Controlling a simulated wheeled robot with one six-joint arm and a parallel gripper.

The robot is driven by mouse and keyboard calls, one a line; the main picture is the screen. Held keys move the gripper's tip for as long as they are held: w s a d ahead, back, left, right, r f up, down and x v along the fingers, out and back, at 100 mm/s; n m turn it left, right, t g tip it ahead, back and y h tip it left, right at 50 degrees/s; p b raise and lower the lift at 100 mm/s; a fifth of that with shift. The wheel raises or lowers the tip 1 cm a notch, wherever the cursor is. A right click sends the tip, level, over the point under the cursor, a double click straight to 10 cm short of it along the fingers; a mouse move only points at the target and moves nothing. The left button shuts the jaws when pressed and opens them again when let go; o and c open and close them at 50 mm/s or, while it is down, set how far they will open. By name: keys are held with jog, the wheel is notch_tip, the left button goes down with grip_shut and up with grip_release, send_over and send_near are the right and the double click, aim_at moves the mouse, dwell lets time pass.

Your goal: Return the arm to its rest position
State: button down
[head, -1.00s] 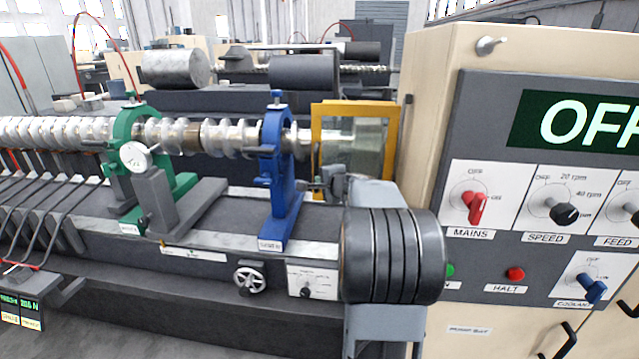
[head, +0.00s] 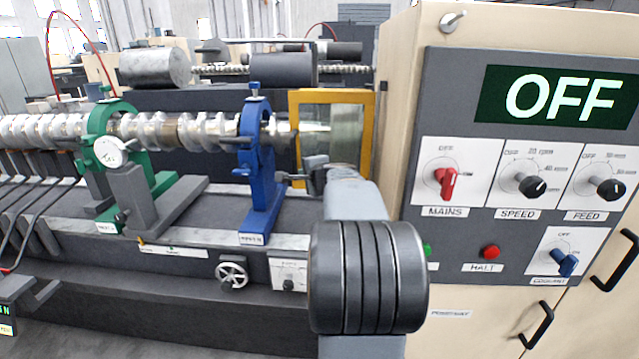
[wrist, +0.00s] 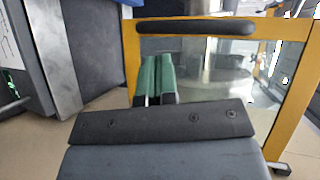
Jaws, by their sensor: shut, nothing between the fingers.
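My arm, grey with a dark ribbed joint, reaches up in the head view toward the machine. My gripper (head: 316,172) is at its far end, small and partly hidden by the arm, in front of the yellow-framed guard (head: 368,140) and right of the blue steady rest (head: 262,170). In the wrist view my gripper's green-padded fingers (wrist: 155,80) lie together with nothing between them. They point at the clear panel of the yellow guard (wrist: 132,50); I cannot tell the gap.
The control cabinet (head: 408,60) stands close on the right, its display (head: 560,97) reading OFF. A crankshaft (head: 40,131) lies along the lathe, through a green steady rest (head: 100,150) with a dial gauge (head: 110,153).

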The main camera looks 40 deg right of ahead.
jog(key=v, duration=0.8)
jog(key=shift+s+b, duration=0.2)
jog(key=shift+b, duration=0.15)
jog(key=shift+a, duration=0.1)
